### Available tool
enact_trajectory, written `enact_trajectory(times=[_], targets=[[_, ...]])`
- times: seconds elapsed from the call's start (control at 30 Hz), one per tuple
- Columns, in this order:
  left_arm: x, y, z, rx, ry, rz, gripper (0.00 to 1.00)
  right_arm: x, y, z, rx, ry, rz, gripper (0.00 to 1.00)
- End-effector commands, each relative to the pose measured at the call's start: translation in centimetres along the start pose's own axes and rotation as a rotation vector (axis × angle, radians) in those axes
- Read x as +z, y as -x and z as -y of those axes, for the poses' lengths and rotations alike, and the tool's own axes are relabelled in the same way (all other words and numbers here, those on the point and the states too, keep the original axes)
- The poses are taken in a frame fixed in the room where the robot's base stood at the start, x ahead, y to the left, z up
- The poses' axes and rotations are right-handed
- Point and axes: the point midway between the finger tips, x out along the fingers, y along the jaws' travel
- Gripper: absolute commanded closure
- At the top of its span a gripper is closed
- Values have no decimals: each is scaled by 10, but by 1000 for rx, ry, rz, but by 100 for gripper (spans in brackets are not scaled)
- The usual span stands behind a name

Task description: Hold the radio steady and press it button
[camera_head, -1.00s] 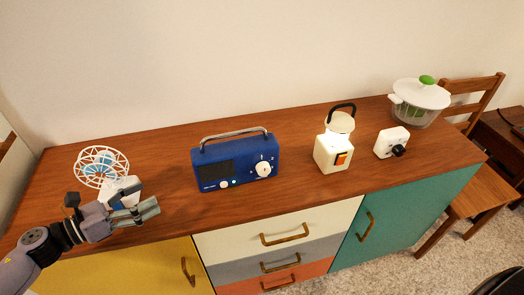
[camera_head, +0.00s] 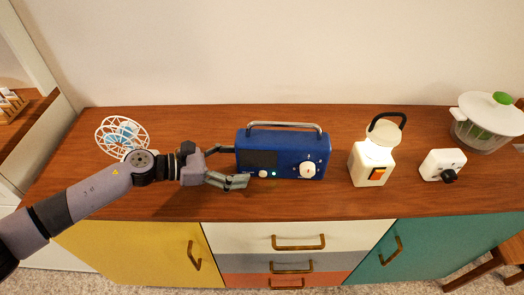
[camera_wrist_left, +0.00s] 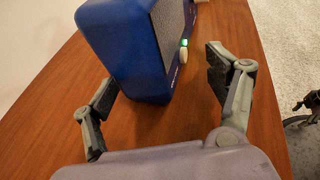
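The blue radio (camera_head: 283,155) stands upright on the wooden cabinet top, with a silver handle, a dark speaker panel and a large white knob. A small button with a green light sits low on its front, and it also shows in the left wrist view (camera_wrist_left: 184,52). My left gripper (camera_head: 235,165) is at the radio's left end. In the left wrist view my left gripper (camera_wrist_left: 158,80) is open, one finger on each side of the radio's (camera_wrist_left: 125,40) near end. I cannot tell whether either finger touches it. My right gripper is not in view.
A white wire wheel (camera_head: 122,136) stands behind my left arm. The wood between radio and lantern is clear.

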Motion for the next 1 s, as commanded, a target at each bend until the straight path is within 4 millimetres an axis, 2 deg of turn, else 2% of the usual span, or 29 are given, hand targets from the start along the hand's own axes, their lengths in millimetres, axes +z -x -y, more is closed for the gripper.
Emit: enact_trajectory(times=[0.03, 0.2, 0.4, 0.83, 1.0], targets=[[0, -10, 2, -7, 2, 0, 23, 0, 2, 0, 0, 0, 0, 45], [-2, -34, 3, -8, 1, -1, 23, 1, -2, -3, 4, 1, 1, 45], [-2, -52, 2, -6, 1, -2, 23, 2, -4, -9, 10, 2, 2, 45], [-2, -58, 2, -5, 2, -2, 23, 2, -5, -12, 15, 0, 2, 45], [-1, -57, 2, -4, 1, -2, 34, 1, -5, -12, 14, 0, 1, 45]])
